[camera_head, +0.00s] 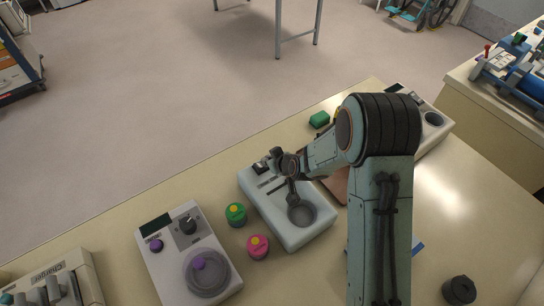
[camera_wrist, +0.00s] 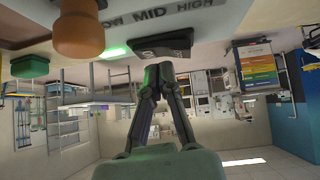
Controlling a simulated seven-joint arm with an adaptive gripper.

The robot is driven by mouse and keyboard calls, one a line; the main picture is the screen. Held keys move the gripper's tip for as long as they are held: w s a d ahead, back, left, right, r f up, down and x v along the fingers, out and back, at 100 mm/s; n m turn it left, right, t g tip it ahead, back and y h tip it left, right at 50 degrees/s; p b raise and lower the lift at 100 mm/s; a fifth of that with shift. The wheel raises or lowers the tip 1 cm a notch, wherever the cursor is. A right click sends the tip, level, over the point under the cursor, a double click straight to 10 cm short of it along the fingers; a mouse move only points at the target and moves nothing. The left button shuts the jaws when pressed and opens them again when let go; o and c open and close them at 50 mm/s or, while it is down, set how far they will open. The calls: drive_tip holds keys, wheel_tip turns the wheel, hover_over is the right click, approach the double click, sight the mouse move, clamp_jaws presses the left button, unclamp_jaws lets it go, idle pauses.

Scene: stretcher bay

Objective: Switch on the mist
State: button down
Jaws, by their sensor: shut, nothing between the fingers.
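A pale device (camera_head: 318,232) with a round dark recess stands mid-table in the head view. A black switch (camera_head: 261,167) sits near its far left end. In the wrist view, which is upside down, the black switch (camera_wrist: 160,46) is at the top, with a bright green light (camera_wrist: 115,52) beside it and the letters MID and HIGH near it. My gripper (camera_wrist: 163,70) is shut and empty, its fingertips at or very near the switch; I cannot tell if they touch. In the head view my gripper (camera_head: 276,156) is beside the switch, partly hidden by my wrist.
An orange knob (camera_wrist: 80,28) shows close by in the wrist view. A device with a dial (camera_head: 188,268) stands left, with green (camera_head: 236,214) and pink (camera_head: 258,246) capped pots between. A green block (camera_head: 319,120) lies behind. Another device (camera_head: 434,136) stands right, partly behind my arm.

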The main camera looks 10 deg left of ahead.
drive_tip(key=r, duration=0.4)
drive_tip(key=shift+w+d, duration=0.2)
drive_tip(key=shift+w, duration=0.05)
drive_tip(key=w+d+v, duration=0.1)
drive_tip(key=v, duration=0.9)
drive_tip(key=s+d+r+t, duration=0.2)
drive_tip(key=s+d+r, duration=0.1)
drive_tip(key=r, duration=0.8)
drive_tip(key=s+d+f+m+g+h, duration=0.2)
drive_tip(key=s+d+m+g, duration=0.2)
drive_tip(key=s, duration=0.7)
drive_tip(key=s+d+f+m+g+h, duration=0.3)
drive_tip(key=s+d+m+g, duration=0.1)
drive_tip(key=s, duration=0.8)
drive_tip(key=shift+s+d+g, duration=0.3)
drive_tip(key=shift+d+g, duration=0.2)
